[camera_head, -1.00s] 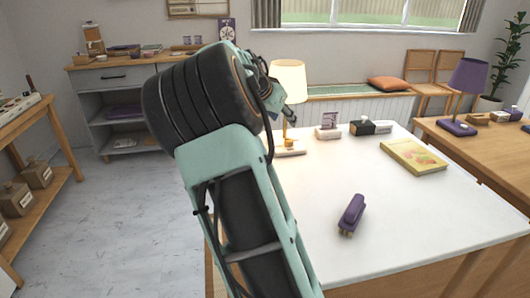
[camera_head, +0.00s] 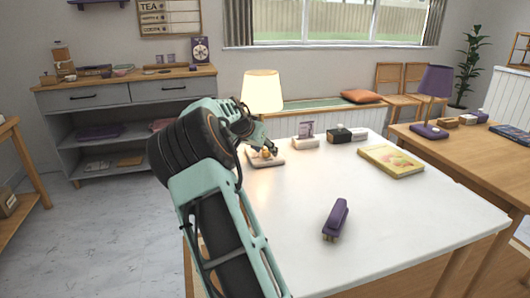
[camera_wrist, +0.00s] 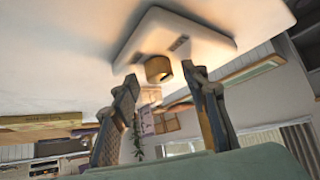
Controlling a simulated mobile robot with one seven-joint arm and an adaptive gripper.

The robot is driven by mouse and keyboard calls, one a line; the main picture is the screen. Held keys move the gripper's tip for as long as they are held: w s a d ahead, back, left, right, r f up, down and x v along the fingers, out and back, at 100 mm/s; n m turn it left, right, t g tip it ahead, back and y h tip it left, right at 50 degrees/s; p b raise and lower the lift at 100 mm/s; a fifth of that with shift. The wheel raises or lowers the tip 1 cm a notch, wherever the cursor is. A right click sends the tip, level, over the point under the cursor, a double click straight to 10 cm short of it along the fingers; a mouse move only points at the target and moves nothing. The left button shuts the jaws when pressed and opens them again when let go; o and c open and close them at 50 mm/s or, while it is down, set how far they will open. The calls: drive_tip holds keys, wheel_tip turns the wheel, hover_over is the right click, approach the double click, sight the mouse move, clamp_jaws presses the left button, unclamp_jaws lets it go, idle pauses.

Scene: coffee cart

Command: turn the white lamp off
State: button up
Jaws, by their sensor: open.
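The white lamp stands on the white table's far left corner, its cream shade (camera_head: 262,90) glowing. Its white base (camera_head: 279,160) carries a small wooden knob (camera_head: 265,153). In the wrist view, which is upside down, the base (camera_wrist: 200,40) has the round wooden knob (camera_wrist: 158,69) near its edge and small dark marks beside it. My gripper (camera_head: 271,149) is at the base, below the shade. Its open fingers (camera_wrist: 160,74) have their tips on either side of the knob. Contact with the knob cannot be told. My arm and gripper hide the lamp's post.
A small stand (camera_head: 305,138), a dark tissue box (camera_head: 340,135) and a yellow book (camera_head: 390,160) lie right of the lamp. A purple stapler (camera_head: 336,218) lies at the table's front. The table's middle is clear. A purple lamp (camera_head: 436,82) stands on the wooden table.

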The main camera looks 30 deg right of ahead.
drive_tip(key=shift+w, duration=0.1)
drive_tip(key=shift+c, duration=0.4)
clamp_jaws()
